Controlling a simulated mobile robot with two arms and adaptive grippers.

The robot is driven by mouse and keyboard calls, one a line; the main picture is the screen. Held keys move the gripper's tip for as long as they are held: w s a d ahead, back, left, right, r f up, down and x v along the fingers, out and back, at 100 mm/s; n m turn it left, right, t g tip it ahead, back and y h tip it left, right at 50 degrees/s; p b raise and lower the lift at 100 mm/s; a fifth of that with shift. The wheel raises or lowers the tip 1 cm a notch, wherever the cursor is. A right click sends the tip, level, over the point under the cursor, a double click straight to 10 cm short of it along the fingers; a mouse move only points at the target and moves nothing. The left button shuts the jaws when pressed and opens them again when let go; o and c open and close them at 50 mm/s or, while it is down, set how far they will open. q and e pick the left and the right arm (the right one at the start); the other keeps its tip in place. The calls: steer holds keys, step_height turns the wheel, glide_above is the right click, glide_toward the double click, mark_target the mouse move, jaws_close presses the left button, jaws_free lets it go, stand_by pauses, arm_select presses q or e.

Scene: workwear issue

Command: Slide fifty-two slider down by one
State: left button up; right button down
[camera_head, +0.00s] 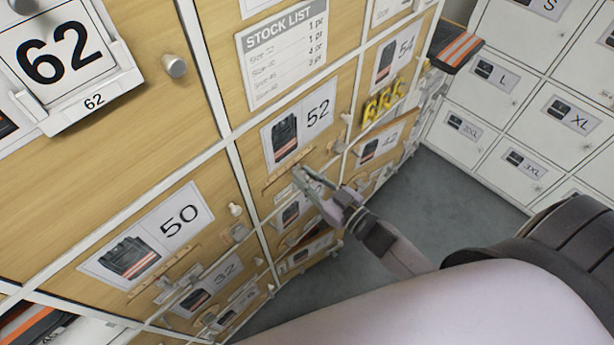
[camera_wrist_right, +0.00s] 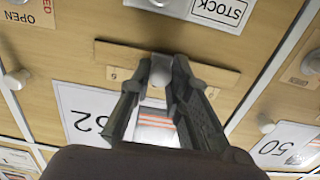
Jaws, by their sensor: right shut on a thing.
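My right gripper (camera_head: 298,172) reaches the strip from the right. The fingers partly hide the strip and card. My left gripper is not in view.
A stock list (camera_head: 287,57) hangs above door 52. Door 50 with its card (camera_head: 150,238) is at lower left, and a board marked 62 (camera_head: 62,55) at upper left. Yellow tags (camera_head: 383,102) hang to the right. White lockers (camera_head: 535,105) stand across the grey floor (camera_head: 450,200).

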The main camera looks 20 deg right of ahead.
stand_by(0.4)
steer(key=shift+s+a+p, duration=0.2)
steer(key=shift+s+a, duration=0.05)
steer(key=shift+a, duration=0.4)
steer(key=shift+s+a+p, duration=0.15)
steer(key=shift+s+a, duration=0.1)
steer(key=shift+a, duration=0.35)
steer(key=c, duration=1.5)
jaws_free()
steer(key=shift+o, duration=0.2)
steer(key=shift+d, duration=0.1)
steer(key=v, duration=1.2)
